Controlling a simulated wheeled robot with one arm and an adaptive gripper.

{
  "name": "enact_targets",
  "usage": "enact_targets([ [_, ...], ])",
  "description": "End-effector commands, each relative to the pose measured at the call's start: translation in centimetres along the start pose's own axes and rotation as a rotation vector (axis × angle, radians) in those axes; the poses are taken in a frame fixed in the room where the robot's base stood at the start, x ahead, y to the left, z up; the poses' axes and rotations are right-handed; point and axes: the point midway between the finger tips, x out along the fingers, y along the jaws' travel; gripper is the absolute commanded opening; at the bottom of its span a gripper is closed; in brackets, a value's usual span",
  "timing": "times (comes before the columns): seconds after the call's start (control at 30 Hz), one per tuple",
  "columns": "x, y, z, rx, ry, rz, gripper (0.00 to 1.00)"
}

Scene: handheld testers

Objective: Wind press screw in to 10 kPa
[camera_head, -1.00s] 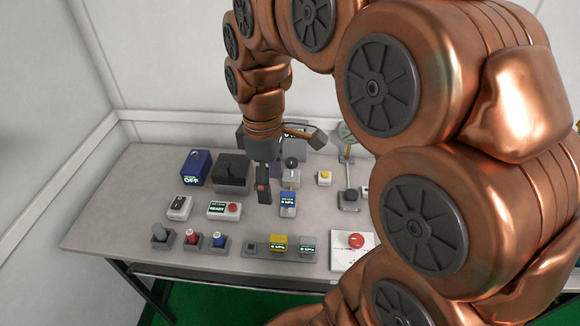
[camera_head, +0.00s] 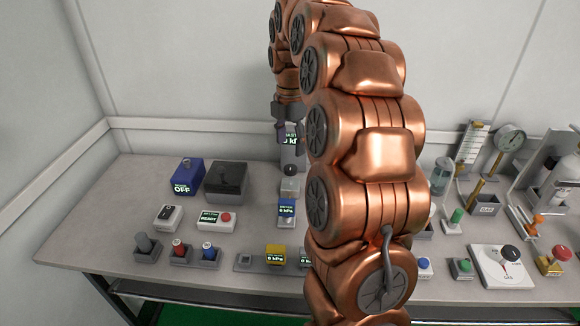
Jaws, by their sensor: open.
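A grey device with a black knob (camera_head: 291,169) on top stands near the middle back of the table; it looks like the press with its screw. Behind it is a grey unit (camera_head: 292,158) whose display seems to read 0 kPa, partly hidden by my gripper. My gripper (camera_head: 282,135) is open and empty, above and behind the knob and apart from it. My arm hides what lies just right of it. A blue meter (camera_head: 287,212) in front of the press shows 0 kPa. A yellow meter (camera_head: 276,255) nearer the front edge also seems to show 0 kPa.
Left on the table (camera_head: 75,238) are a blue box reading OFF (camera_head: 187,174), a black box (camera_head: 227,178), a switch (camera_head: 168,217), a READY box (camera_head: 217,220) and several holders in front. Right of my arm stand a dial gauge (camera_head: 509,139) and a white dial plate (camera_head: 502,267).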

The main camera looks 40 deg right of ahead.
Motion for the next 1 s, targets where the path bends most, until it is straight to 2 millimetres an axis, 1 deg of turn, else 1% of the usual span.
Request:
enact_targets([
  [0.17,1.7,-0.2,-0.1,0.001,0.004,-0.007,0.64],
  [0.4,5.0,-0.3,-0.1,0.003,0.003,-0.007,0.64],
  [0.53,6.5,-0.2,0.0,0.004,0.003,-0.003,0.64],
  [0.67,7.1,-0.1,0.0,0.003,0.002,-0.002,0.64],
  [0.87,7.2,-0.1,0.0,0.003,0.001,-0.001,0.64],
  [0.9,7.2,-0.1,0.0,0.003,0.001,-0.001,0.62],
  [1.0,7.2,-0.1,0.0,0.003,0.001,-0.001,0.51],
])
